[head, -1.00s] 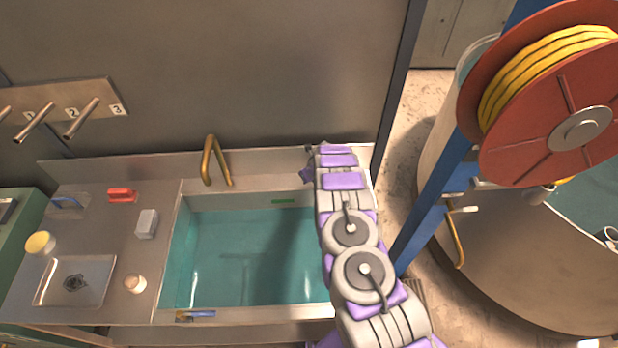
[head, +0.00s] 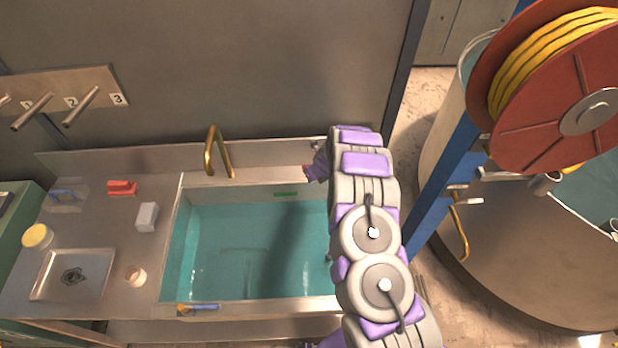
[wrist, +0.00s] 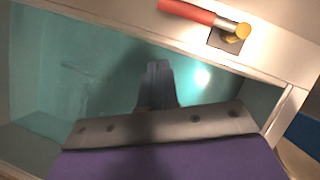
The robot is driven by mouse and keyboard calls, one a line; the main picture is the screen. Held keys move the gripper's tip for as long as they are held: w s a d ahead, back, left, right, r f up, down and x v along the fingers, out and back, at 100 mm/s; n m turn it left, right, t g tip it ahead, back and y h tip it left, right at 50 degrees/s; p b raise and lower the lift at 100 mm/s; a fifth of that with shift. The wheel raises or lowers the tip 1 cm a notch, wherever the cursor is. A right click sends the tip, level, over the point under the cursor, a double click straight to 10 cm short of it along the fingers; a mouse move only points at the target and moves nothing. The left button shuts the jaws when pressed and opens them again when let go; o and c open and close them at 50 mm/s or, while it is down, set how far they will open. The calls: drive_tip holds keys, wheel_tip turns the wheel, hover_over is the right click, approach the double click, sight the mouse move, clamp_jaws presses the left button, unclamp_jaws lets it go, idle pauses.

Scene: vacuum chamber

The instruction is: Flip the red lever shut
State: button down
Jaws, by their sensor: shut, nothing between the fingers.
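The red lever (wrist: 190,12) shows in the wrist view at the top, lying along the pale rim of the sink, with a brass pivot (wrist: 240,33) on a dark plate at its right end. The fingertips look apart from the lever. In the head view my arm hides most of the gripper and the lever's pivot.
The sink (head: 175,245) holds teal water. A brass tap (head: 217,152) stands at its back and a blue-handled lever (head: 200,307) is on its front rim. A red block (head: 122,187), grey block (head: 147,217) and tray (head: 48,290) sit left. A blue post (head: 432,190) stands right.

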drive_tip(key=shift+s+a+v, duration=0.15)
drive_tip(key=shift+v, duration=1.15)
drive_tip(key=shift+s+a+v, duration=0.15)
drive_tip(key=shift+s+v, duration=0.05)
drive_tip(key=shift+v, duration=1.1)
